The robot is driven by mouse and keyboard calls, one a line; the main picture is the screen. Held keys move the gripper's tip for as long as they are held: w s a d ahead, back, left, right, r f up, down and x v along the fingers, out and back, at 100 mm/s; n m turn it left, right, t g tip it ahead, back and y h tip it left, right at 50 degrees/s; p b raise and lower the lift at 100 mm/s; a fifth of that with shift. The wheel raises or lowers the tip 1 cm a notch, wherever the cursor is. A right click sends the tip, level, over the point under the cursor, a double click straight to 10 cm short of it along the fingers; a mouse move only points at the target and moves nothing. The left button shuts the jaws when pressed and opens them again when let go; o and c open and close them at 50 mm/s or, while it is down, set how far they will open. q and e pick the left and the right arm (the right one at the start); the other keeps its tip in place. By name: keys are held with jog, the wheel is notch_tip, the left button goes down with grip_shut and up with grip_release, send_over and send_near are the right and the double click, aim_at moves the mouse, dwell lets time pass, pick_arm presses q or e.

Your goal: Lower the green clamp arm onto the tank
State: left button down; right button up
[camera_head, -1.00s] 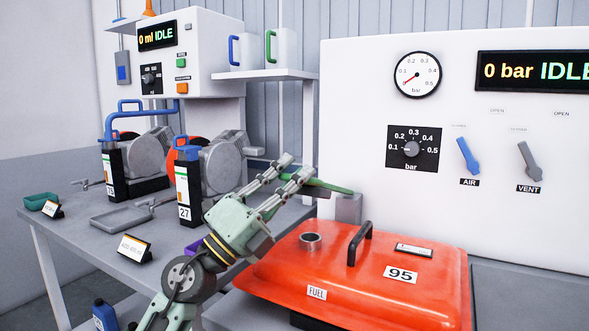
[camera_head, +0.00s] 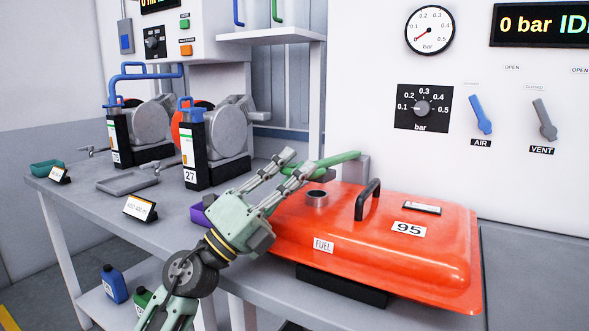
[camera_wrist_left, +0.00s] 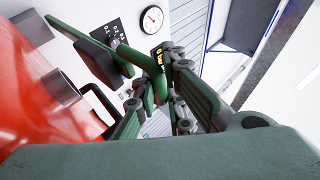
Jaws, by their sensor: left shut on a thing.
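The orange-red tank (camera_head: 445,255), labelled 95 and FUEL, lies on the bench at the right. The green clamp arm (camera_head: 340,158) runs left from a grey post (camera_head: 362,168) behind the tank, its left part lower than its post end. My left gripper (camera_head: 291,164) is shut on the clamp arm, above the tank's far left part. In the left wrist view the green arm (camera_wrist_left: 125,62) reaches in between the fingers, with the tank (camera_wrist_left: 45,120) at left. A gap shows under the arm in the head view; contact with the tank cannot be seen. My right gripper is out of view.
A metal filler neck (camera_head: 317,198) and a black handle (camera_head: 367,200) stand up from the tank close to the gripper. A white panel with a gauge (camera_head: 430,30) rises behind. Canisters and a tray (camera_head: 127,180) stand on the left bench.

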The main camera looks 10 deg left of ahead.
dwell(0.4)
pick_arm(q)
jog(key=c, duration=1.8)
grip_release()
jog(key=v, duration=1.2)
jog(key=shift+a, duration=0.1)
jog(key=shift+c, duration=0.5)
